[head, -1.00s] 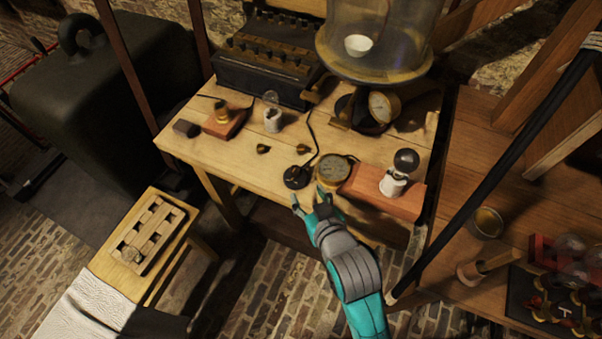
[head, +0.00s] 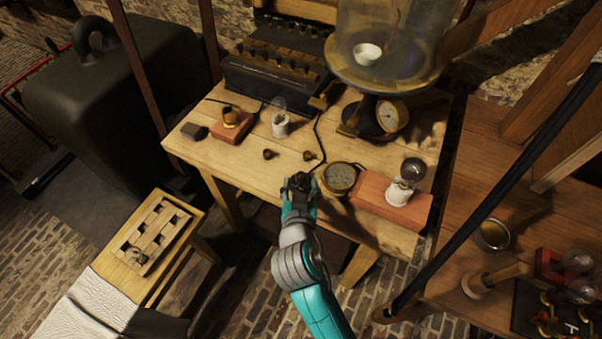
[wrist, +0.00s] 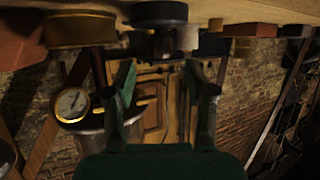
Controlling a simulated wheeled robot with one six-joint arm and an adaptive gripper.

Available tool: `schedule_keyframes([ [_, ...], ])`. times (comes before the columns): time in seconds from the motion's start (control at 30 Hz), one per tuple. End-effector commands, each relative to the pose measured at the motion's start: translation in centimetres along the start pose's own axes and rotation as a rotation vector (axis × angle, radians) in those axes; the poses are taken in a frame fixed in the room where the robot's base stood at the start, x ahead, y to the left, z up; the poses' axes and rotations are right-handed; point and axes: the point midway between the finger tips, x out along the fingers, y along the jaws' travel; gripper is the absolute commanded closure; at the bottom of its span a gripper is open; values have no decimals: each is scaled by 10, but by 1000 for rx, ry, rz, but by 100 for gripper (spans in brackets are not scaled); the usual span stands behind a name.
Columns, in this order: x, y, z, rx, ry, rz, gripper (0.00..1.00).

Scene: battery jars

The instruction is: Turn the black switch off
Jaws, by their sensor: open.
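The black switch (head: 298,180) sits at the front edge of the wooden table, left of a round brass gauge. My gripper (head: 299,196) is at the switch and hides much of it in the head view. In the wrist view the switch's round dark base (wrist: 158,13) shows at the top centre, with a dark knob or lever beside it. My gripper (wrist: 166,82) is open there, its two fingers apart and empty, pointing toward the switch. I cannot tell whether the fingers touch it, nor the lever's exact position.
The brass gauge (head: 340,178) lies close right of the switch, then a red-brown block (head: 370,195) with a bulb holder (head: 402,185). Two small brass knobs (head: 268,154) stand behind. A large glass jar (head: 390,45) stands at the back.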

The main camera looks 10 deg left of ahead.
Motion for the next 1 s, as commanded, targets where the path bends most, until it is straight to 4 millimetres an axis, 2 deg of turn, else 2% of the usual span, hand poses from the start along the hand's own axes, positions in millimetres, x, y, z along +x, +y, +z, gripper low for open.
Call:
schedule_keyframes([
  [0.1, 21, 0, 0, 0, -1, 2, 45],
  [0.3, 43, 0, 0, 0, -1, 0, 45],
  [0.7, 51, 0, 0, 0, -1, -1, 45],
  [0.73, 51, 0, 0, 0, -1, -1, 48],
  [0.93, 51, 0, 0, 0, -1, -1, 98],
  [1.0, 50, 0, 0, 0, -1, -1, 100],
])
